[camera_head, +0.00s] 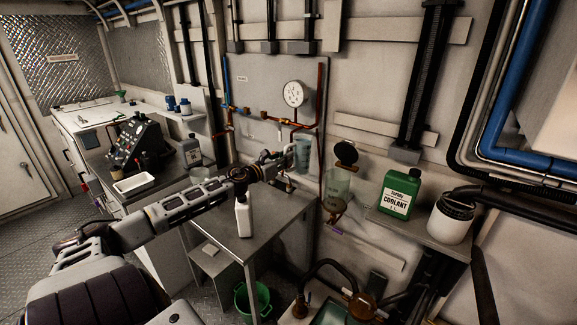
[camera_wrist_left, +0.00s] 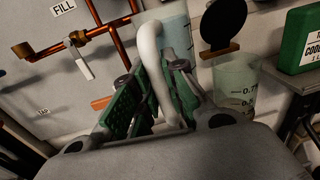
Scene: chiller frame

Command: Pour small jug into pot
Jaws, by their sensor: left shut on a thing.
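My left gripper (camera_head: 284,164) is shut on the handle of the small jug (camera_head: 303,154), a bluish see-through vessel. The pale handle shows between the green-padded fingers in the left wrist view (camera_wrist_left: 157,92), with the small jug (camera_wrist_left: 179,35) just beyond them. The jug looks about upright and is held above the steel bench. The pot (camera_head: 337,186), a clear greenish vessel with measure marks, is just right of and lower than the jug; it also shows in the left wrist view (camera_wrist_left: 236,82). Its round black lid (camera_head: 345,153) stands open. My right gripper is out of view.
A green coolant jug (camera_head: 398,194) and a white canister with a black top (camera_head: 451,218) stand on the right shelf. A white bottle (camera_head: 243,217) stands on the steel bench (camera_head: 272,222). Copper pipes (camera_head: 270,119) and a gauge (camera_head: 294,93) are on the wall behind.

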